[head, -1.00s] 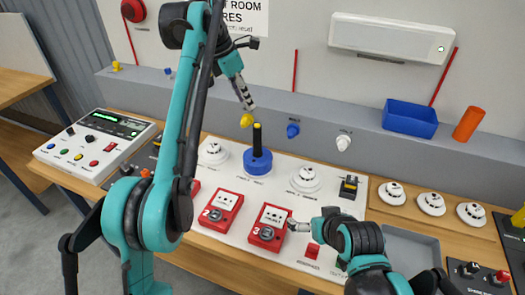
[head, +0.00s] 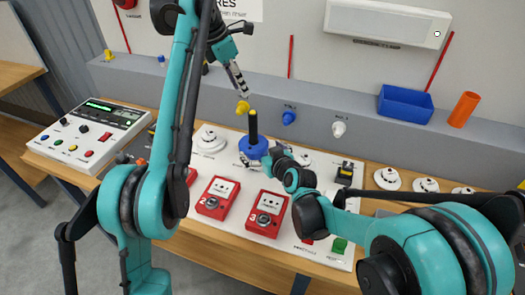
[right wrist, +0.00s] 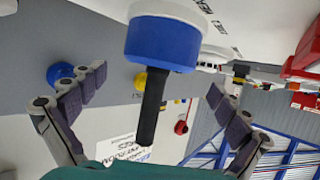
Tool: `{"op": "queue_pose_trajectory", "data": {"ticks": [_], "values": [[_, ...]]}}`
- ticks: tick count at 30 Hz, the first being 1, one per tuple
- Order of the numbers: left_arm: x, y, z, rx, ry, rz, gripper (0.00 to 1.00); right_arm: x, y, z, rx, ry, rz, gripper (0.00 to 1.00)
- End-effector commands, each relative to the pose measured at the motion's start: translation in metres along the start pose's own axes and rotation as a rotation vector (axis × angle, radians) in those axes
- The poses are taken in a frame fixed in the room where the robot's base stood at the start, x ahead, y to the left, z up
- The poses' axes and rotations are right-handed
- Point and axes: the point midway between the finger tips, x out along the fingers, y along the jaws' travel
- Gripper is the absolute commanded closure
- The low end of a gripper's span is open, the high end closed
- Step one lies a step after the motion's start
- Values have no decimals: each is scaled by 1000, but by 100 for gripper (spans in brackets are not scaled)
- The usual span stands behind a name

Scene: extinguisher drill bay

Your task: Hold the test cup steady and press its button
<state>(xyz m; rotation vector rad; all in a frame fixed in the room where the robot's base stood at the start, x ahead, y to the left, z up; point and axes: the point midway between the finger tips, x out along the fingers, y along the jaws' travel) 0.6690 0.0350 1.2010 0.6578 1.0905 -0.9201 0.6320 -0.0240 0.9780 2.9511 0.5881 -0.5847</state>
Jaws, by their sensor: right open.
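In the right wrist view the cup (right wrist: 163,43) shows blue with a white rim. Its black handle (right wrist: 152,105) lies between the spread fingers, with gaps on both sides. My left gripper (head: 240,88) is higher up, close above a yellow knob (head: 243,107) and apart from the cup. Its fingers look edge-on, so their opening is unclear.
Red call boxes (head: 217,197) stand in front of the cup. White round detectors (head: 208,140) sit on the panel. A control console (head: 88,135) is at the left. A blue bin (head: 406,102) and orange cylinder (head: 464,109) stand on the grey ledge behind.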

Motion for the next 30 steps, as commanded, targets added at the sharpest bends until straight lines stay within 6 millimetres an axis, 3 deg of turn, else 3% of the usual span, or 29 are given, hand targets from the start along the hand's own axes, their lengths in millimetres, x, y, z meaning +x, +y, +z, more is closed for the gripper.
{"op": "queue_pose_trajectory", "data": {"ticks": [12, 24, 29, 30], "values": [[0, 0, 0, 0, 0, 0, 66, 60, 0, 0, -1, 0, 0, 0], [0, 0, 0, 0, 0, 0, 66, 68, 0, 0, 1, -1, 1, 0], [0, 0, 0, 0, 0, 0, 66, 68, 0, 0, 1, -1, 1, 42], [0, 0, 0, 0, 0, 0, 66, 68, 0, 0, 1, -1, 1, 47]]}}
